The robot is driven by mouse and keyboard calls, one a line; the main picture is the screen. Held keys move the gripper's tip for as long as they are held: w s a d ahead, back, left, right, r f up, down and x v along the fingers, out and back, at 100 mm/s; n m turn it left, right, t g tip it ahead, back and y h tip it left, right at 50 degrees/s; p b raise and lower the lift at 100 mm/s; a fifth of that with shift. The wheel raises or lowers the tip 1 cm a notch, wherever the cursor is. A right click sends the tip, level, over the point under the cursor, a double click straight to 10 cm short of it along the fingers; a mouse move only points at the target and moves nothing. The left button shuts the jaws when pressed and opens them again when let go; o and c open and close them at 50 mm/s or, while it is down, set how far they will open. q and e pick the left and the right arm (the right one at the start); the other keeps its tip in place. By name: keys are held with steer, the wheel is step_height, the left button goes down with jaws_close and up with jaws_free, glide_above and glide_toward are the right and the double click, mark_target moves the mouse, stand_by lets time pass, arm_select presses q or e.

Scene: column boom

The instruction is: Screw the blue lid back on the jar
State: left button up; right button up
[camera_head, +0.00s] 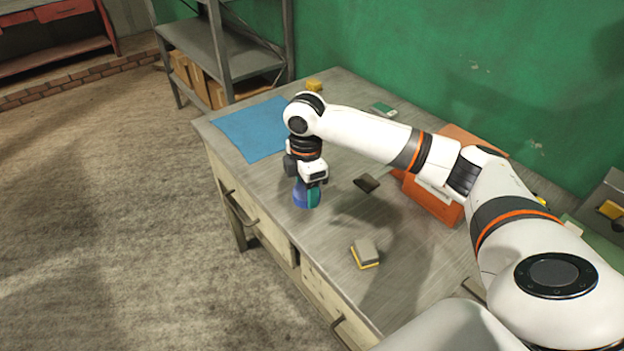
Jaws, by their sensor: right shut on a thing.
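My right gripper (309,183) points straight down near the front left edge of the workbench. It is shut on the blue lid (301,196), which shows just below the fingers. A teal part shows at the lid's right side; I cannot tell what it belongs to. I cannot make out the jar separately, nor whether the lid sits on it. My left gripper is not in view.
A blue mat (245,133) lies at the bench's far left. A grey and yellow sponge (365,253), a dark small block (367,183) and an orange bin (432,203) are on the bench (310,239). A grey shelf (205,45) stands behind it.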

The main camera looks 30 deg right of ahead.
steer(key=s+a+r+m, duration=0.2)
steer(key=s+a+m, duration=0.8)
steer(key=s+m, duration=0.3)
steer(key=m, duration=0.3)
steer(key=shift+s+a+r, duration=0.15)
steer(key=shift+a+r, duration=0.2)
